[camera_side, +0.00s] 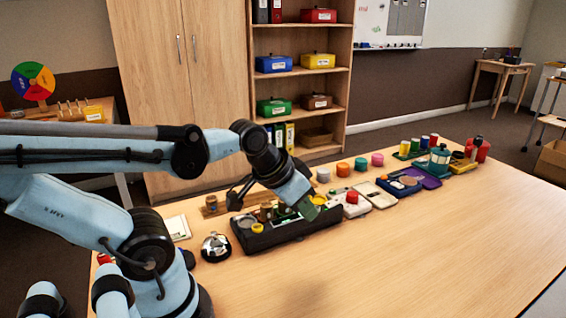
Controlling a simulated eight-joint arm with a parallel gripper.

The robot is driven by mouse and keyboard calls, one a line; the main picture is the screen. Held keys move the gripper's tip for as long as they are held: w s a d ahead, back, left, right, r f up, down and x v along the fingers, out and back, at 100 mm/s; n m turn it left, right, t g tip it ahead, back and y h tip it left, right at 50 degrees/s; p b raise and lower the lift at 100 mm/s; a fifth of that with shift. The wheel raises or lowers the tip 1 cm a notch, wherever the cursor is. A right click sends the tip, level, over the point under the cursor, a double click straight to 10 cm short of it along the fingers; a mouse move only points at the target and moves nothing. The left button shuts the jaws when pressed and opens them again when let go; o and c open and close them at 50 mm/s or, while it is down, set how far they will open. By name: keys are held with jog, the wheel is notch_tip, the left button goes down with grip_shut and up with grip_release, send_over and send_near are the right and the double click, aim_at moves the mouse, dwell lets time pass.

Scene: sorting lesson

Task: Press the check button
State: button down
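A red round button (352,197) stands on a small white box behind the right end of a long black tray (290,234). I cannot read a label, so I cannot tell if it is the check button. A silver dome, like a desk bell (215,246), sits on the table left of the tray. My gripper (308,210) points down to the right over the tray, left of the red button and apart from it. A dark green piece shows at its tip; I cannot tell whether it is a finger or something held. The fingers' opening is not clear.
The tray holds several small round pieces, one of them yellow (257,228). Behind it stands a row of coloured round pots (343,169). An open purple case (428,179) and a red container (478,149) lie further right. The table's front right (430,250) is clear.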

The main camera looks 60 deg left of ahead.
jog(key=s+a+n+g, duration=0.1)
jog(key=s+a+n, duration=0.15)
jog(key=a, duration=0.35)
notch_tip(320, 180, up, 3)
jog(key=n+t+h, duration=0.1)
jog(key=n+h, duration=0.1)
jog(key=h, duration=0.1)
send_over(255, 226)
jog(key=shift+r, duration=0.1)
jog(key=shift+d, duration=0.1)
jog(key=shift+f, duration=4.4)
jog(key=shift+f, duration=0.15)
jog(key=shift+f, duration=0.3)
